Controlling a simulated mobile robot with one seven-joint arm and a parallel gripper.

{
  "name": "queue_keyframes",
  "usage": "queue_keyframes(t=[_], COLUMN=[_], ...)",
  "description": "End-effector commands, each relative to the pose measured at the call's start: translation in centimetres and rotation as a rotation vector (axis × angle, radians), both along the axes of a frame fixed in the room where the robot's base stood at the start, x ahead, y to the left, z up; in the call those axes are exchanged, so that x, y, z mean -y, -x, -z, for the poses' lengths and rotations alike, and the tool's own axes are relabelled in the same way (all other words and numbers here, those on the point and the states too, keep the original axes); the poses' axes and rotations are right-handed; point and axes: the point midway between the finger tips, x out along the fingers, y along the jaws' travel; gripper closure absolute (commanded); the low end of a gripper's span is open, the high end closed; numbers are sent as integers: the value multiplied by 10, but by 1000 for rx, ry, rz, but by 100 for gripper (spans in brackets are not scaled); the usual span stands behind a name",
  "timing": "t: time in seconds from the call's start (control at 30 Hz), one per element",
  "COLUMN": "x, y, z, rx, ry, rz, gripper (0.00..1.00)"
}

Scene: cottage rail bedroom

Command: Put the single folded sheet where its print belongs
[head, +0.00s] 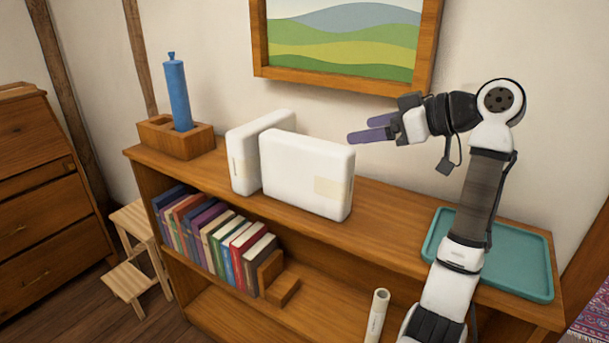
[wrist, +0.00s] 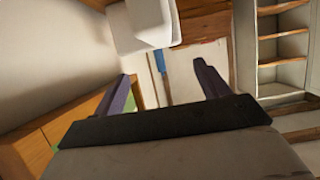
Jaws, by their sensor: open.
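Two thick white slabs with rounded edges stand upright on the shelf top in the head view. The front slab (head: 290,172) has a beige label at its lower right. The rear slab (head: 240,160) stands to its left, partly hidden by it, with small dark marking on its edge. I cannot tell whether either is the folded sheet, and no print is legible. My gripper (head: 369,132) is open and empty, above and right of the front slab, its purple fingers pointing left. In the wrist view a white slab (wrist: 150,22) shows beyond the open fingers (wrist: 163,88).
A teal tray (head: 530,287) lies at the shelf top's right end, partly behind my arm. A blue bottle (head: 177,95) stands in a wooden block (head: 160,138) at left. Books (head: 210,240) fill part of the lower shelf. A framed picture (head: 345,40) hangs behind.

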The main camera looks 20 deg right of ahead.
Motion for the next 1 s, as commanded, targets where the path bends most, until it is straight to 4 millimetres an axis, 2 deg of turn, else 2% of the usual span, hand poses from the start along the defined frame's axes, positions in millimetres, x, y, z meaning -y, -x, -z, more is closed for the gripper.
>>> queue_keyframes(t=[0.33, 0.57, 0.83, 1.0], x=[-37, -47, -68, -75], y=[-46, -60, -88, -97], z=[23, 31, 44, 50], rx=[-4, -3, -4, -2], ry=[0, 0, 0, 0], rz=[-2, -1, -2, -1], gripper=[25, 25, 25, 25])
